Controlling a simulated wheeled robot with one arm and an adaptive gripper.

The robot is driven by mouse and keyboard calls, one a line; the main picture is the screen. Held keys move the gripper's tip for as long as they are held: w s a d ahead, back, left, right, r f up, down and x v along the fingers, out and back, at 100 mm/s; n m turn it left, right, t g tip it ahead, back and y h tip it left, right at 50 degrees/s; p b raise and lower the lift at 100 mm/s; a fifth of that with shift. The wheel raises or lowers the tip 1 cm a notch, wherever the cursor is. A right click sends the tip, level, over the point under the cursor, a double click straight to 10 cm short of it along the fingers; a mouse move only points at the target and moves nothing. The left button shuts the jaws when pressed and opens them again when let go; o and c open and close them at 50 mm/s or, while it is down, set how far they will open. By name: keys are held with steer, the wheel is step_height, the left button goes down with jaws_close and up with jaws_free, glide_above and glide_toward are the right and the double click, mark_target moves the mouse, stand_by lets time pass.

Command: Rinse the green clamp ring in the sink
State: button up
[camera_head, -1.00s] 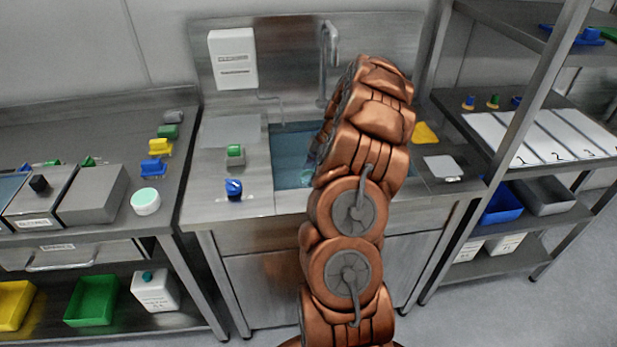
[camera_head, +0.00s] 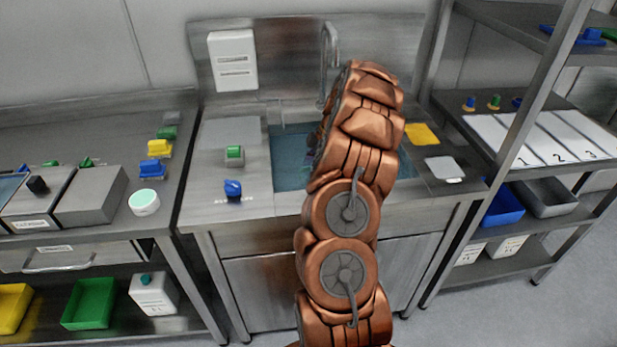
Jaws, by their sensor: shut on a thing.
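The sink (camera_head: 288,165) is a blue-tinted basin set in the steel counter, partly covered by my arm. A tall tap (camera_head: 328,62) stands behind it. My arm reaches over the sink. Only a small dark part of my gripper (camera_head: 313,143) shows at the arm's left edge, over the basin. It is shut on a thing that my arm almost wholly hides. I cannot make out the green clamp ring's shape there, nor whether it touches water.
Left of the sink, a grey block with a green top (camera_head: 235,153) and a blue knob (camera_head: 233,188) stand on the counter. A yellow cloth (camera_head: 421,133) and a white pad (camera_head: 444,168) lie to the right. A shelf rack (camera_head: 535,135) stands further right.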

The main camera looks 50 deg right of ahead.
steer(key=shift+s+a+b, duration=0.75)
steer(key=shift+s+b, duration=0.05)
steer(key=shift+s, duration=0.15)
steer(key=shift+w+d+b, duration=0.4)
steer(key=shift+w+b, duration=0.05)
steer(key=shift+b, duration=0.1)
step_height(320, 180, up, 10)
stand_by(1.7)
steer(key=shift+r, duration=0.15)
stand_by(0.9)
steer(key=shift+r, duration=1.95)
